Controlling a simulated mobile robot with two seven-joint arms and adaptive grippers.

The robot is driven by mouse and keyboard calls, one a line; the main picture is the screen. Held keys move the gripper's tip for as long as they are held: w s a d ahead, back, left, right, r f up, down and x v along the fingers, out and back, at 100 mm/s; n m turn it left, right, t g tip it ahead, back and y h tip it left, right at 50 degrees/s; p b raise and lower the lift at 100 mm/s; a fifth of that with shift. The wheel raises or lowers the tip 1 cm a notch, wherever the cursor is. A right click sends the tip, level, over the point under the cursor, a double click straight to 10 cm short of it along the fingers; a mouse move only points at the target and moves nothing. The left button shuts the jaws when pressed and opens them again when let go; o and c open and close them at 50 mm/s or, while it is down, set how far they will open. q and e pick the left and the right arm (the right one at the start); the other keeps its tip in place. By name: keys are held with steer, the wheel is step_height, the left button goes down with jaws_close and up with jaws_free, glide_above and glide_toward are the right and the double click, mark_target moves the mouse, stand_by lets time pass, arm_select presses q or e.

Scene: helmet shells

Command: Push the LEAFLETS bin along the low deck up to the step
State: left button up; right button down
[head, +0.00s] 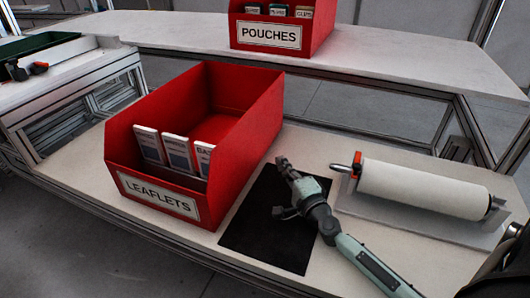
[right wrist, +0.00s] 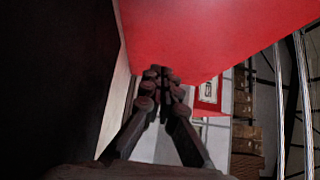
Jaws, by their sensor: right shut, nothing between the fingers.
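The red LEAFLETS bin (head: 232,135) stands upright on the white low deck (head: 330,150), with several white-and-blue leaflet packs (head: 178,150) in its front part. Its label faces the near edge. My right gripper (head: 283,163) is shut and empty, beside the bin's right side, above or at a black mat (head: 262,240). In the right wrist view the closed fingertips (right wrist: 160,72) point toward a red wall (right wrist: 215,35); I cannot tell whether they touch it. My left gripper is not in view.
A raised white shelf (head: 400,65) runs behind the low deck and bears the red POUCHES bin (head: 262,35). A raised section at the left (head: 75,68) holds a green tray (head: 40,43). A white roll (head: 420,188) on a holder lies right of my gripper.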

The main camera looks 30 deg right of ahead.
mark_target(259, 146)
steer(key=w, duration=0.3)
steer(key=shift+w+d+r, duration=0.1)
steer(key=shift+w+d, duration=0.05)
steer(key=shift+w, duration=0.2)
steer(key=shift+w+a, duration=0.85)
steer(key=shift+w, duration=0.05)
steer(key=shift+w+a, duration=0.35)
steer(key=shift+w, duration=0.1)
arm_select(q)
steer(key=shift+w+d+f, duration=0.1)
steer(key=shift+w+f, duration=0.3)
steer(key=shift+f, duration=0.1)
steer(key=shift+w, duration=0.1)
